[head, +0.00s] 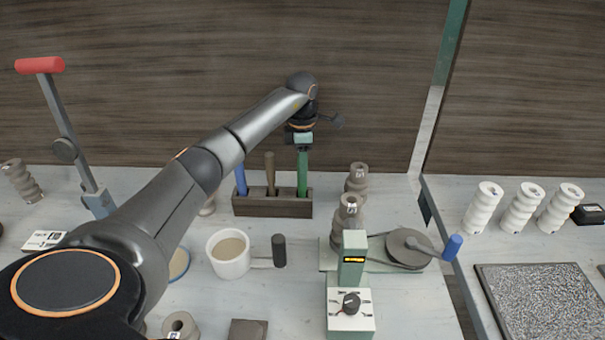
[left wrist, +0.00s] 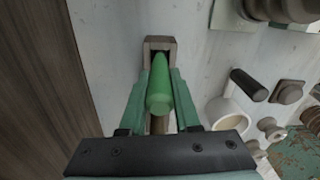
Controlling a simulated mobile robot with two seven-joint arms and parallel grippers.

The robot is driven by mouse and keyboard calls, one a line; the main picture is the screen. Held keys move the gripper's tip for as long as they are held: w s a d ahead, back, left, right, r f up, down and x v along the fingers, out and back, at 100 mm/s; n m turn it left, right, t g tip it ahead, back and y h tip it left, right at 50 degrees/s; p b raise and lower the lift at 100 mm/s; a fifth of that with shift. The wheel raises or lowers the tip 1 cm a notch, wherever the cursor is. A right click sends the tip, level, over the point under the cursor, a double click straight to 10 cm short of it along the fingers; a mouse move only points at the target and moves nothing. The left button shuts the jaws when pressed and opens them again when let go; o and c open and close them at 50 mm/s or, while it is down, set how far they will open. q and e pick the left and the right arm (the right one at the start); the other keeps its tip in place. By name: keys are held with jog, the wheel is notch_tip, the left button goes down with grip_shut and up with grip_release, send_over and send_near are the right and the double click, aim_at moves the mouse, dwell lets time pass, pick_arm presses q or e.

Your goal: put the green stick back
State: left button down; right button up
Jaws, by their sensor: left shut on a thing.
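The green stick (head: 303,178) stands upright at the right end of the dark wooden rack (head: 272,208) in the head view. Its lower end meets the rack; how deep it sits is not clear. My left gripper (head: 303,148) is above the rack, pointing down, shut on the stick's upper part. In the left wrist view, the green stick (left wrist: 160,88) lies between the two teal fingers of my left gripper (left wrist: 158,78), with the rack's end (left wrist: 160,42) just beyond. My right gripper is not in view.
A blue stick (head: 240,180) and a brown stick (head: 270,172) stand in the same rack. A white mug (head: 228,268) is in front, a crank device (head: 352,262) at right. Grey ribbed pieces (head: 357,178) stand right of the rack. A red-handled lever (head: 65,130) is at left.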

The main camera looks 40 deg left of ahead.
pick_arm(q)
jog(key=shift+f, duration=1)
jog(key=c, duration=0.6)
grip_release()
notch_tip(320, 180, up, 12)
jog(key=shift+r+b, duration=0.1)
jog(key=shift+b, duration=0.4)
